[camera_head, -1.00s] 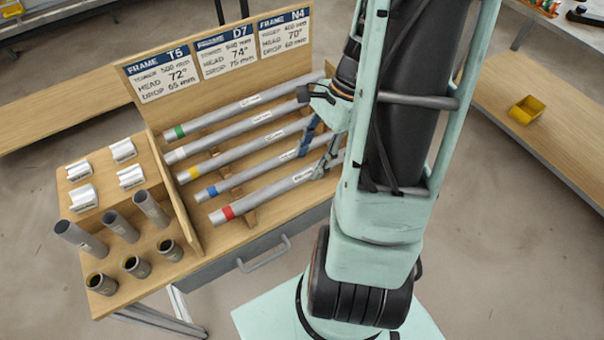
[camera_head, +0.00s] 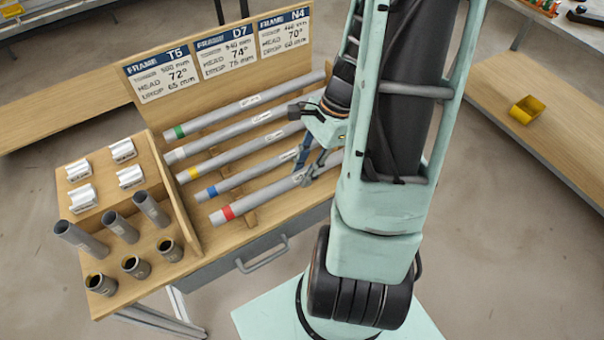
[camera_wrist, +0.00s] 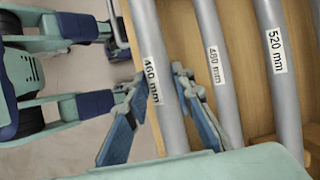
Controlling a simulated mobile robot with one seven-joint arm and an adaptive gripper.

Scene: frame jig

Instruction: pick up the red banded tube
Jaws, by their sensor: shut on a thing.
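The red banded tube (camera_head: 262,195) is a grey metal tube with a red band near its left end. It lies nearest the front of a sloping row of tubes on a wooden rack. My gripper (camera_head: 310,172) is shut on it, right of its middle. In the wrist view, the fingers (camera_wrist: 163,122) stand on either side of the tube (camera_wrist: 150,45), which carries a 460 mm label. The tube's right end is hidden behind my arm in the head view. It still appears to lie on the rack.
The blue banded tube (camera_head: 240,179) lies close behind it, then tubes with yellow, white and green bands. Upright cups and tube pieces (camera_head: 121,228) stand on the left block. Sign boards (camera_head: 226,52) rise behind. A drawer handle (camera_head: 262,255) sticks out in front.

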